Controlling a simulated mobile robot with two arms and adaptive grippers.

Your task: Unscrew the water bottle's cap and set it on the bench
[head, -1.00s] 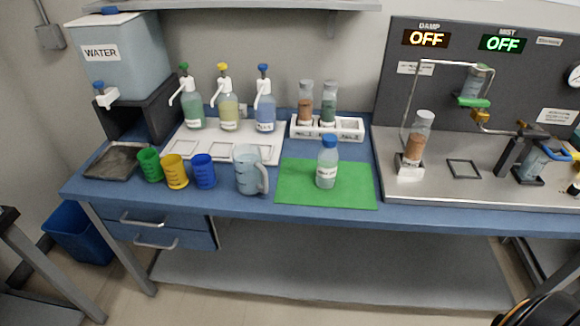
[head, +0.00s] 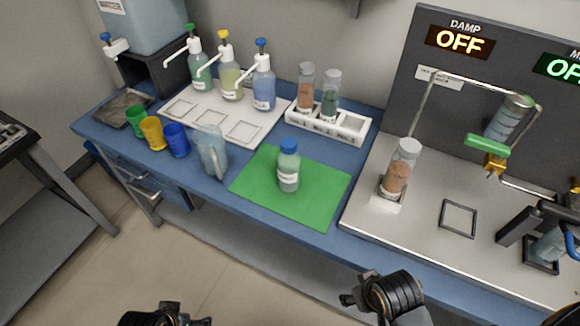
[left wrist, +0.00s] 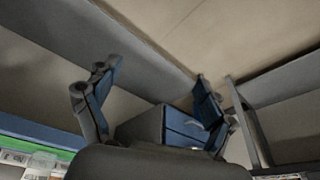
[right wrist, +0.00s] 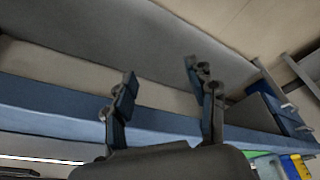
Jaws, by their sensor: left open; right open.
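The water bottle (head: 289,170) stands upright on the green mat (head: 318,208) on the blue bench (head: 205,182). In the head view, parts of my two arms show at the bottom edge, in front of the bench and well apart from the bottle. My left gripper (left wrist: 150,95) is open and empty in the left wrist view. My right gripper (right wrist: 165,95) is open and empty in the right wrist view.
A clear jug (head: 211,152) stands left of the mat, beside green, yellow and blue cups (head: 176,140). Pump bottles (head: 263,88) stand on a white tray behind. A vial rack (head: 328,124) is behind the mat. A steel-topped rig (head: 400,225) lies to the right.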

